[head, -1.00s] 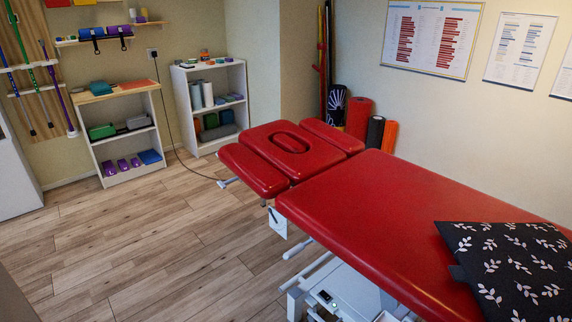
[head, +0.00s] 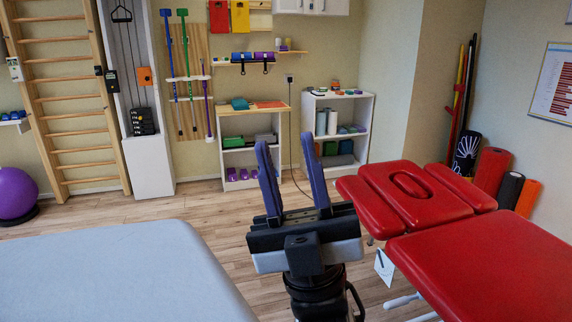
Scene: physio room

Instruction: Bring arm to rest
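My gripper (head: 292,165) is in the lower middle of the head view, with two blue fingers pointing up and away from me. The fingers stand well apart, and no object shows between them. It is in front of the shelves, between a grey-topped table at left and the red treatment table at right. It appears clear of both. My dark wrist shows below it; the rest of my arm is out of view.
The red treatment table (head: 485,265) fills the right. A grey-topped table (head: 110,275) fills the lower left. Wooden floor shows between them. Wall bars, a weight column (head: 150,165), a wooden-topped shelf (head: 235,125) and a white shelf (head: 355,108) line the back. A purple ball (head: 14,192) sits far left.

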